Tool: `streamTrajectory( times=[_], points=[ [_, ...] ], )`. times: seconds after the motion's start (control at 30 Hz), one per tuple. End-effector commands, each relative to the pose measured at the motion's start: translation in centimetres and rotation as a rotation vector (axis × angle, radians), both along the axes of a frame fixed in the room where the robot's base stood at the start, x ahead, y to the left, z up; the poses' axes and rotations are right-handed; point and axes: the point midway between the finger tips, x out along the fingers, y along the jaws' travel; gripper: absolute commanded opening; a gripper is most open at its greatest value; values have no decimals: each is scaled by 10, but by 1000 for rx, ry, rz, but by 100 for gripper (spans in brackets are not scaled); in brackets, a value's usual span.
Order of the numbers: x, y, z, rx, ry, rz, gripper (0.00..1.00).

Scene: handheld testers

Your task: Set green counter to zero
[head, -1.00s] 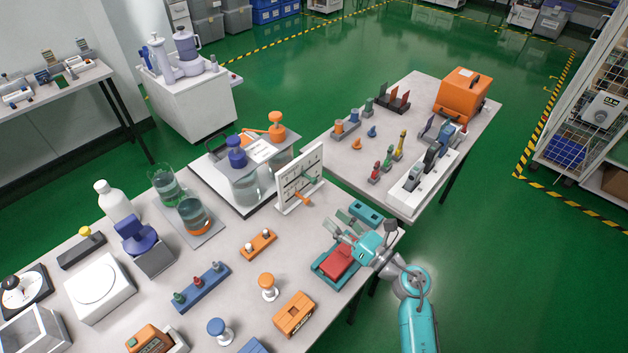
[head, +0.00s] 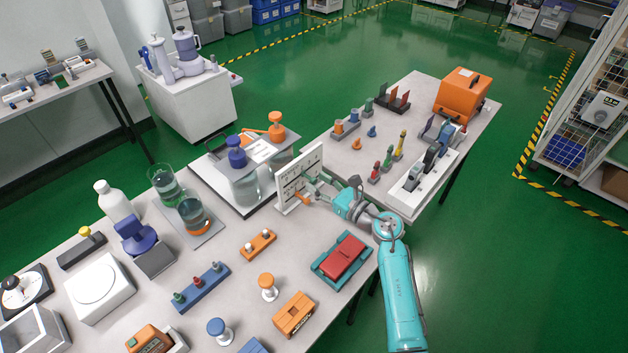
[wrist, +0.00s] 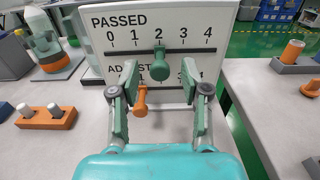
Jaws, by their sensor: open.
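A white counter board (wrist: 218,22) stands upright in front of my gripper in the wrist view; it also shows in the head view (head: 287,186). Its upper row reads PASSED with 0 to 4, and a green counter knob (wrist: 153,64) sits on that slot below the 2. The lower row is partly hidden; its orange knob (wrist: 140,100) sits at about the 1. My gripper (wrist: 158,76) is open, with one finger on each side of the green knob. I cannot tell whether either finger touches it. In the head view my gripper (head: 318,188) is at the board's front.
A red block in a teal tray (head: 318,270) lies on the near table edge. An orange block with white pegs (head: 257,243) is left of the board. A glass vessel with a blue lid (head: 240,172) stands behind it. A white rack (head: 408,200) is to the right.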

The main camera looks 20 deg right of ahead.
Motion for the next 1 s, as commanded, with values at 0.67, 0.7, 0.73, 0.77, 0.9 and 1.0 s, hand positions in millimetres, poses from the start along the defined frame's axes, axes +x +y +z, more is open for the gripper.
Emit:
streamTrajectory(
  times=[0.67, 0.7, 0.73, 0.77, 0.9, 1.0],
  points=[
    [19, 11, 0, 1, 0, 0, 16],
    [19, 11, 0, 1, 0, 0, 6],
    [19, 11, 0, 1, 0, 0, 0],
    [19, 11, 0, 1, 0, 0, 0],
    [19, 11, 0, 1, 0, 0, 0],
    [17, 15, -1, 0, 1, 1, 0]
  ],
)
